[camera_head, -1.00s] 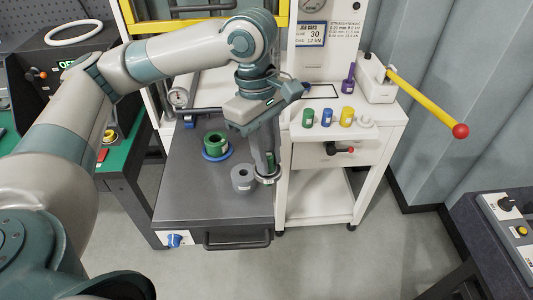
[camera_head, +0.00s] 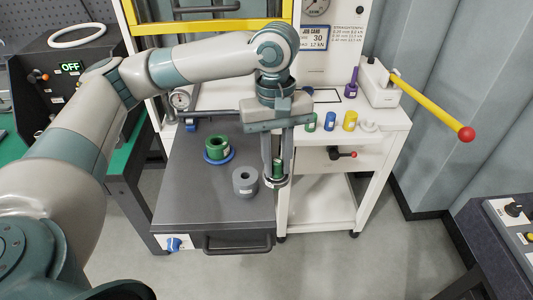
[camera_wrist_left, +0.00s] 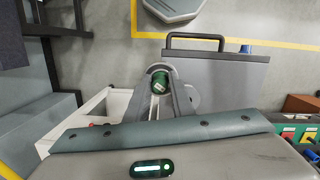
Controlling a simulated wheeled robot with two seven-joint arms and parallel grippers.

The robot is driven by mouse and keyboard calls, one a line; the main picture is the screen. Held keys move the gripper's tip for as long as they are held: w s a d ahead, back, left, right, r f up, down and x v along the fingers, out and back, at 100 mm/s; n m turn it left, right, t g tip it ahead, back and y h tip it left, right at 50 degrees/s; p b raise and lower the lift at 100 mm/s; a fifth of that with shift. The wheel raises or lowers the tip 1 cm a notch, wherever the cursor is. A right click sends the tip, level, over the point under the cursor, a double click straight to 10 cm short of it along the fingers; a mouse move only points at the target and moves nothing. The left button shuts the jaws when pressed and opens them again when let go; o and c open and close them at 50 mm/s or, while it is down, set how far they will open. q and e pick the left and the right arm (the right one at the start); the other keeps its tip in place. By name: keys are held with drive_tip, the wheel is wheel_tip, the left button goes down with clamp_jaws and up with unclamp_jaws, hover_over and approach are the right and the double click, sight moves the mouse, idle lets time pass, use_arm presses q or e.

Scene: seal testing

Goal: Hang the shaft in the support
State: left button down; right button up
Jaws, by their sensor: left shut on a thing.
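My left gripper (camera_head: 275,181) points down at the right edge of the dark work table, beside the white cart. Its fingers are shut on a green cylinder (camera_head: 277,168), likely the shaft. In the left wrist view, the green cylinder's round end (camera_wrist_left: 159,79) shows between the fingertips (camera_wrist_left: 160,85). The fingers hide much of its length. I cannot tell for sure which thing is the support. A grey cylinder with a hole in its top (camera_head: 245,181) stands on the table just left of the gripper, apart from it. My right gripper is not in view.
A green ring piece on a blue ring (camera_head: 218,149) sits on the dark table (camera_head: 185,190). Green, blue and yellow cylinders (camera_head: 350,121) stand on the white cart (camera_head: 388,140). A yellow lever with a red knob (camera_head: 430,104) sticks out right. The table's front left is clear.

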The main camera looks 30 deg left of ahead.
use_arm(q)
drive_tip(key=f+m, duration=0.1)
drive_tip(key=w+f+m+b, duration=0.1)
drive_tip(key=m, duration=0.1)
drive_tip(key=w+f+m, duration=0.1)
drive_tip(key=m, duration=0.1)
drive_tip(key=shift+d+g+y, duration=0.15)
drive_tip(key=shift+g+y, duration=0.15)
drive_tip(key=shift+w+f+m+b, duration=0.25)
drive_tip(key=shift+f+m, duration=0.1)
drive_tip(key=shift+m, duration=0.5)
drive_tip(key=shift+w+f+m+b, duration=0.2)
drive_tip(key=shift+f+m+b, duration=0.1)
drive_tip(key=shift+m, duration=0.55)
